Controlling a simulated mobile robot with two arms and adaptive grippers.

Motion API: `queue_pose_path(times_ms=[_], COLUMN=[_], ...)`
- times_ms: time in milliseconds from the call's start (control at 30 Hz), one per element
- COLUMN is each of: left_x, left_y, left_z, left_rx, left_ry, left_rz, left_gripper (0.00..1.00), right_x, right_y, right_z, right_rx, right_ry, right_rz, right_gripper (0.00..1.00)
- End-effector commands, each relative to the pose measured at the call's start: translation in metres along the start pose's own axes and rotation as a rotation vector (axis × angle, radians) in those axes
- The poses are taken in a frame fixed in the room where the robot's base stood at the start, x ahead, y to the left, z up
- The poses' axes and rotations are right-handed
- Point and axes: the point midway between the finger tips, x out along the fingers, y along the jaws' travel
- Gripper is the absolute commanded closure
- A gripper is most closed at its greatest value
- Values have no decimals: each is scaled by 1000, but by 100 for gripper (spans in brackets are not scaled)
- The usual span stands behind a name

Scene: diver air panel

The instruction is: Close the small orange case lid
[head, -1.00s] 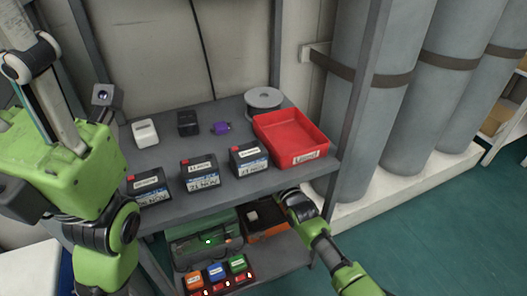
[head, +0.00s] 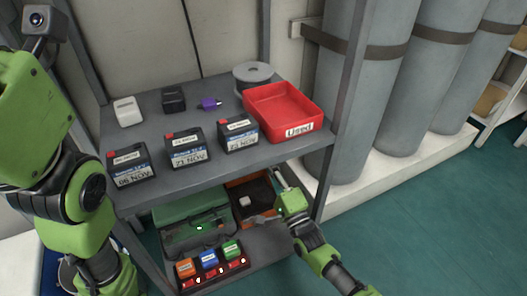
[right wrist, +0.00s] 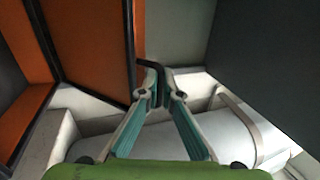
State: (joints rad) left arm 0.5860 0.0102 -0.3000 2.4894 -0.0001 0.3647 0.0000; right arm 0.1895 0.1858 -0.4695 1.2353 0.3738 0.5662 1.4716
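The small orange case (head: 240,194) stands open on the lower shelf, with a white item and a grey shape inside its dark interior. Its lid appears raised at the back. In the right wrist view, an orange panel with a dark rim (right wrist: 95,45), probably part of this case, fills the upper left. My right gripper (head: 279,181) is at the case's right side. In the right wrist view its fingertips (right wrist: 159,74) come together beside the panel's dark edge; I cannot tell whether they touch it. My left gripper is out of view; only its arm shows at the left.
A green case (head: 185,210) stands open left of the orange one, behind a rack of small coloured blocks (head: 212,272). The upper shelf (head: 150,150) above carries several batteries, a red bin (head: 255,108) and a grey spool. A shelf post (head: 340,110) stands at the right.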

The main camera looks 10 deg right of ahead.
Motion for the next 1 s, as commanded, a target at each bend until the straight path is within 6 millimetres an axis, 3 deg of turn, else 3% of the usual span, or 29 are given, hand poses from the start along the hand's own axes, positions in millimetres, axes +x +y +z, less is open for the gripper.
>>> queue_pose_path(times_ms=[300, 767, 800, 833, 1000], left_x=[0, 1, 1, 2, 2], left_y=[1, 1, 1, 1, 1], left_z=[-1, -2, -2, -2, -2], left_rx=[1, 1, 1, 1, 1], left_ry=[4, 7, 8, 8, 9], left_rz=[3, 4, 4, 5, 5], left_gripper=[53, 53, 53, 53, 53], right_x=[-22, -24, -24, -24, -24], right_y=[11, 12, 12, 12, 12], right_z=[0, 1, 1, 1, 0], right_rx=[2, 2, 2, 2, 1], right_ry=[0, -1, -1, -1, -1], right_rz=[0, -1, -1, -1, -1], right_gripper=[100, 100, 90, 88, 88])
